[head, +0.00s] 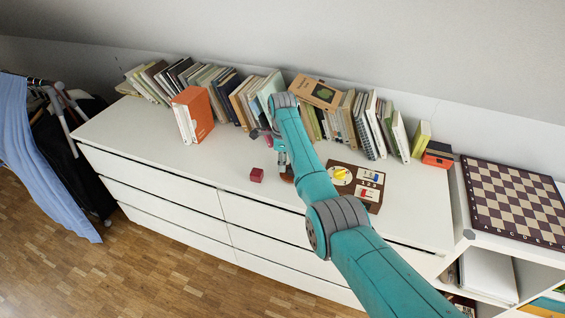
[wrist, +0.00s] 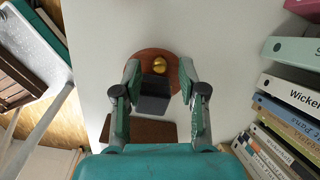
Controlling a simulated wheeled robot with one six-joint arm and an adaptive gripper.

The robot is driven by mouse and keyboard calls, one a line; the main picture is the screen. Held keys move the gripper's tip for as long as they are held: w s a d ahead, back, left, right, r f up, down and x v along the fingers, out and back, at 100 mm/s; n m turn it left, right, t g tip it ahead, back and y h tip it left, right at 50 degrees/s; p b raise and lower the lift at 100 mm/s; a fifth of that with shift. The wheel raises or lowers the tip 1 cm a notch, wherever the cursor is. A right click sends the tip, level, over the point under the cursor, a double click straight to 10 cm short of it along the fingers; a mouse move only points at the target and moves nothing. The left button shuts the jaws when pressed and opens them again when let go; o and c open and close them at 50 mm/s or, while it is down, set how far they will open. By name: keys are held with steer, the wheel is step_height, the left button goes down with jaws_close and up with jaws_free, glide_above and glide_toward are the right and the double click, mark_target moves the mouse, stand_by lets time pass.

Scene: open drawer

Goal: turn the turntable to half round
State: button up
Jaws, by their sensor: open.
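The turntable (wrist: 143,56) is a round red-brown disc on the white dresser top. A shiny gold knob (wrist: 159,64) sits on it towards its far side in the wrist view. A dark grey block (wrist: 154,86) shows over the disc, between my fingers; I cannot tell whether either finger touches it. My gripper (wrist: 160,77) is open above the disc, one finger on each side. In the head view my gripper (head: 281,160) points down at the dresser, and my arm hides most of the turntable (head: 287,178).
A brown panel (head: 345,196) with a pale dial and small coloured parts lies right of my arm. Books (head: 240,100) line the wall, with an orange one (head: 201,112) standing forward. A chessboard (head: 512,195) lies at right.

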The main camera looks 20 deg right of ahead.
steer(key=shift+f, duration=0.3)
jaws_close()
